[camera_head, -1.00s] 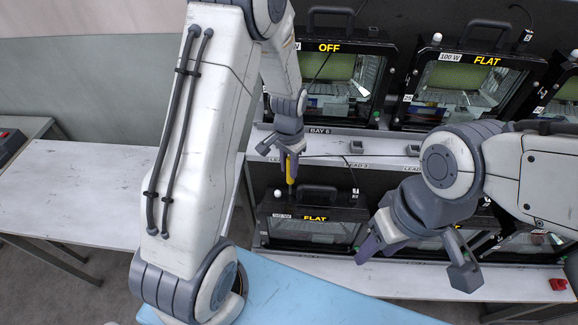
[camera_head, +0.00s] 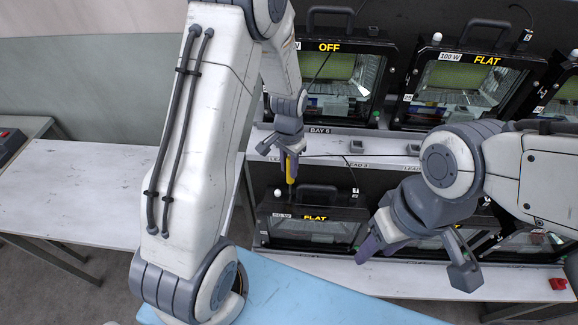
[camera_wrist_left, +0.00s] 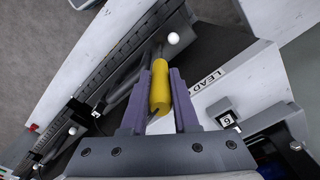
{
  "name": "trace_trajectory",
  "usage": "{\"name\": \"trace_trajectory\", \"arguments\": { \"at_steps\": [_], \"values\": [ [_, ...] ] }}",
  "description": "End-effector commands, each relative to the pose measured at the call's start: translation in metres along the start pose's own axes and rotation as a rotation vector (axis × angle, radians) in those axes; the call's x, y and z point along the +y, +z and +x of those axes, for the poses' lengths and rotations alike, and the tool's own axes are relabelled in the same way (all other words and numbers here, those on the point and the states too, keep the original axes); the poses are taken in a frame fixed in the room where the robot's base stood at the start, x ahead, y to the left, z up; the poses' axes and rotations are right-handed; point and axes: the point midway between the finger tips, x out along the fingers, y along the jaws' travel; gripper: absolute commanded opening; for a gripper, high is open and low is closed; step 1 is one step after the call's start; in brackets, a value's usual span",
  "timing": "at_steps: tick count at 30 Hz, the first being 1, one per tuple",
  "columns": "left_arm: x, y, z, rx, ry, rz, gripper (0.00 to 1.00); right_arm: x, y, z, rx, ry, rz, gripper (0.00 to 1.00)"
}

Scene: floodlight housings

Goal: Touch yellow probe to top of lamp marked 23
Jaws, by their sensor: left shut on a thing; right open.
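My left gripper (camera_head: 287,158) is shut on the yellow probe (camera_head: 291,170), which points down over the lower left lamp (camera_head: 314,212), a black housing with a "FLAT" sign. The left wrist view shows the yellow probe (camera_wrist_left: 160,86) between the purple fingers of my left gripper (camera_wrist_left: 161,76). The probe's thin dark tip is near that lamp's top, close to a white knob (camera_wrist_left: 173,38); I cannot tell whether it touches. No number 23 is readable. My right gripper (camera_head: 418,262) is open and empty, in front of the lower row.
Upper lamps stand on the shelf: one reads "OFF" (camera_head: 345,80), one "FLAT" (camera_head: 465,85). A blue surface (camera_head: 320,295) is in front; a pale table (camera_head: 80,190) is left.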

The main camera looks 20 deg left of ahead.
Motion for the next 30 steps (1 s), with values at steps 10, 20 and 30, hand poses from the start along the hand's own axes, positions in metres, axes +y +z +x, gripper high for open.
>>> {"name": "trace_trajectory", "arguments": {
  "at_steps": [10, 20, 30],
  "values": [
    [0.000, 0.001, -0.016, -0.002, 0.001, 0.000, 0.00, -0.001, -0.001, -0.014, 0.000, 0.000, 0.000, 0.50],
    [0.000, 0.000, -0.043, 0.000, 0.000, 0.000, 0.00, -0.003, -0.002, -0.037, 0.000, 0.000, 0.000, 0.50],
    [0.000, 0.000, -0.069, -0.001, 0.000, 0.000, 0.00, -0.004, -0.003, -0.058, 0.000, 0.000, 0.000, 0.50]
  ]
}}
